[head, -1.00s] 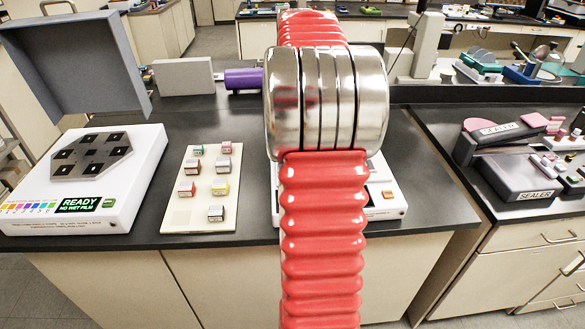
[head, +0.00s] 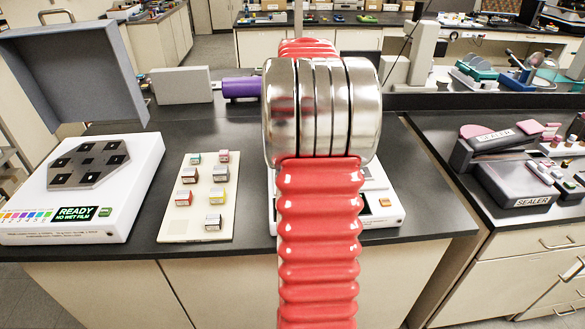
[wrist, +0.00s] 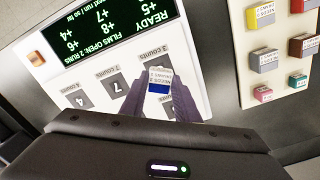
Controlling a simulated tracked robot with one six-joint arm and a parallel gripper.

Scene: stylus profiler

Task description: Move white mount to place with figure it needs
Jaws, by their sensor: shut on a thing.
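My gripper (wrist: 160,104) is shut on a small white mount (wrist: 158,76) with a dark blue patch and a partly readable "NEEDS" label, seen upside down in the wrist view. The mount is over a white device panel (wrist: 190,68) with grey places marked with figures, a 7 and a 4 among them, and "counts" labels. I cannot tell whether the mount touches the panel. The panel's dark display (wrist: 105,28) shows "READY" and green figures. In the head view my arm hides the gripper, the mount and most of the device (head: 385,212).
A cream board (head: 196,228) with several coloured mounts lies left of the device; it also shows in the wrist view (wrist: 284,82). Farther left is a white machine (head: 115,205) with a raised grey lid (head: 75,75). A sealer (head: 515,185) stands on the right bench.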

